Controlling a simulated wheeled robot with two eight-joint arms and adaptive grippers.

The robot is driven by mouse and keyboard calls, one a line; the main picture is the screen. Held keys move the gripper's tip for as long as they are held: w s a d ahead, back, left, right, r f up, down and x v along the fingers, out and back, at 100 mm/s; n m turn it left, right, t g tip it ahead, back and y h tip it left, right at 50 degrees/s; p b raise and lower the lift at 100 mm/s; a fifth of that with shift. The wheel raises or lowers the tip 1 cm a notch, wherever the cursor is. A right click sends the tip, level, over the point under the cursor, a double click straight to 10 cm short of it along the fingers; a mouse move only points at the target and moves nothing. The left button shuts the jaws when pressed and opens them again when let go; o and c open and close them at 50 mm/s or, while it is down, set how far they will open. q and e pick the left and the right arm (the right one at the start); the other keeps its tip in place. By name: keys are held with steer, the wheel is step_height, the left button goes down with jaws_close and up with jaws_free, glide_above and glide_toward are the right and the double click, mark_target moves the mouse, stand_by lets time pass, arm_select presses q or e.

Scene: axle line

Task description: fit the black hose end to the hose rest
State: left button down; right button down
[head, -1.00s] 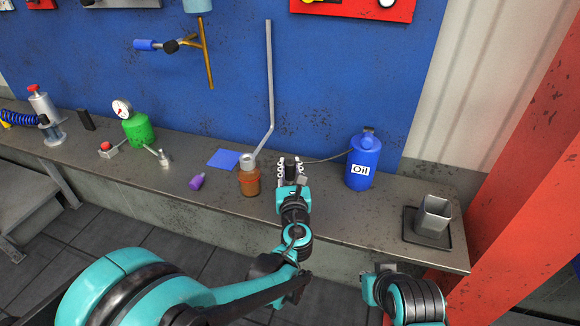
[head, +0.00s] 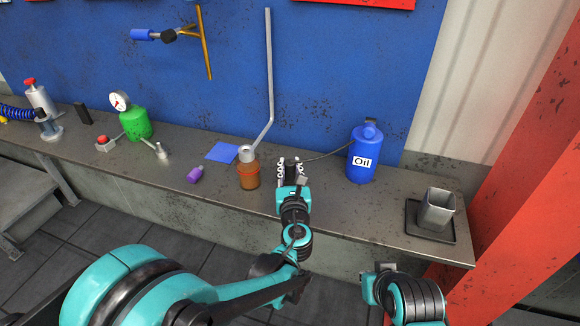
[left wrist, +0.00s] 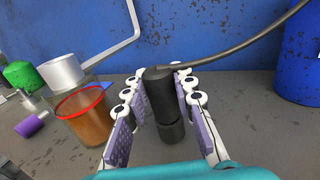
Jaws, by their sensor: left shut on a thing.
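The black hose end (left wrist: 160,105) is a short upright cylinder between the two fingers of my left gripper (left wrist: 160,110), which is shut on it. In the head view, my left gripper (head: 290,168) holds it over the middle of the bench, and its top shows dark between the fingers. A thin hose (head: 325,157) runs from it towards the blue oil can (head: 361,163). A grey square holder (head: 437,209) on a black base, likely the hose rest, stands empty-looking at the bench's right end, apart from the gripper.
A brown jar (head: 248,175) with a grey spout pipe stands just left of the gripper. The oil can stands between gripper and square holder. The bench front between can and holder is clear.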

arm_select(q)
steer(key=shift+f, duration=0.35)
steer(key=c, duration=1.2)
jaws_free()
steer(key=shift+s, duration=0.1)
steer(key=s, duration=1.1)
steer(key=shift+s+d, duration=0.35)
steer(key=shift+s, duration=0.05)
